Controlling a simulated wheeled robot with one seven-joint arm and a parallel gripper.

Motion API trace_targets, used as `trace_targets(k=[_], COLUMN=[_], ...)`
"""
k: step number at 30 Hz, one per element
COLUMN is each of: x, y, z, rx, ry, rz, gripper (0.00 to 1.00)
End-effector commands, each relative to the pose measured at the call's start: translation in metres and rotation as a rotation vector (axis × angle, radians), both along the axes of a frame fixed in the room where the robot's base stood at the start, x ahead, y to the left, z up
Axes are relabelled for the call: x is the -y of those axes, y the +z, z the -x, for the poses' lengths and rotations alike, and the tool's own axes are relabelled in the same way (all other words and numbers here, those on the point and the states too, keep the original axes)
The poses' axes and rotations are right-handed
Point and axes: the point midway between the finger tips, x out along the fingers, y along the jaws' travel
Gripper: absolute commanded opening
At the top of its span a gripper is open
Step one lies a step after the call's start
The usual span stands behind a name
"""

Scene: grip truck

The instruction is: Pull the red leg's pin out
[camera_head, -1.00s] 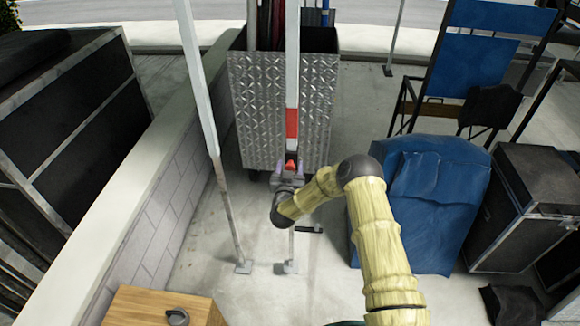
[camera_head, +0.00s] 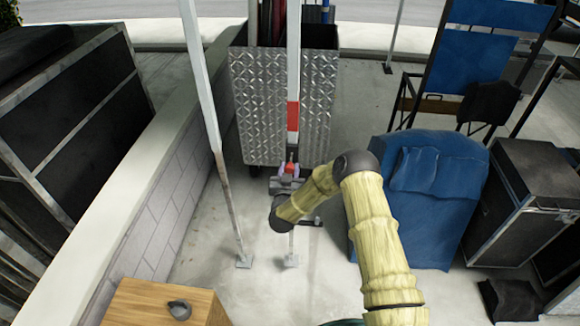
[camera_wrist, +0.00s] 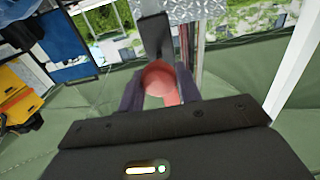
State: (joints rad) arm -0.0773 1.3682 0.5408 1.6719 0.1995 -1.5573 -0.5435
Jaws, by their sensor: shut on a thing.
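The leg with the red band (camera_head: 293,116) stands upright in front of the metal cart, its foot on the floor. My gripper (camera_head: 289,172) is low in front of this leg, below the band. The red pin's round knob (camera_wrist: 159,78) sits between my two dark fingers in the wrist view, and they are shut on it. The knob shows as a small red spot (camera_head: 290,168) in the head view. The pin's shaft and its hole are hidden, so I cannot tell whether the pin is still in the leg.
A second pale leg (camera_head: 207,110) stands to the left, by a low wall (camera_head: 160,200). The diamond-plate cart (camera_head: 255,105) is behind. A blue covered object (camera_head: 435,200) and a black case (camera_head: 525,205) are at the right. A wooden box (camera_head: 150,305) is at the front left.

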Motion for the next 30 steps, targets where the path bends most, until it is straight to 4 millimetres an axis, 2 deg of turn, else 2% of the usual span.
trace_targets(k=[8,9,12,23,30], x=[-0.001,-0.001,-0.001,-0.002,-0.004], y=[-0.003,-0.003,-0.002,-0.001,-0.003], z=[0.004,0.004,0.004,0.006,0.032], rx=[-0.006,-0.007,-0.006,-0.003,-0.003], ry=[0.002,0.002,0.002,0.002,0.007], rz=[0.001,0.001,0.001,0.0,0.001], gripper=[0.0,0.4,0.55,0.55,0.55])
